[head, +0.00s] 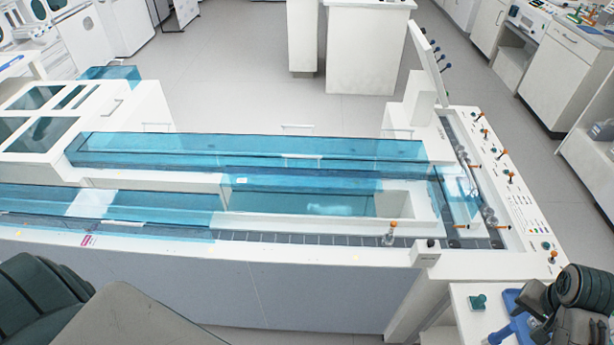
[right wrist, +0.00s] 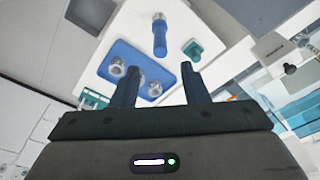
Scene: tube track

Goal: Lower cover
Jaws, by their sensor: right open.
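Long clear blue covers (head: 250,150) lie along the white tube track machine (head: 330,252) in the head view. A clear blue panel also sits at the track's right end (head: 458,200). A white panel (head: 428,62) stands tilted up at the machine's far right corner. I cannot tell which of these is the cover meant. My right gripper (right wrist: 160,75) is open and empty above a small white table, away from the covers. In the head view it shows at the lower right (head: 540,300), with its fingertips unclear. My left gripper is out of view.
Below my right gripper are a blue tray (right wrist: 150,82) with metal pieces, a blue-handled tool (right wrist: 160,38) and a green block (right wrist: 193,49). A tube stands in a holder (head: 389,236) on the front lane. Orange-topped pegs (head: 480,115) line the right edge.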

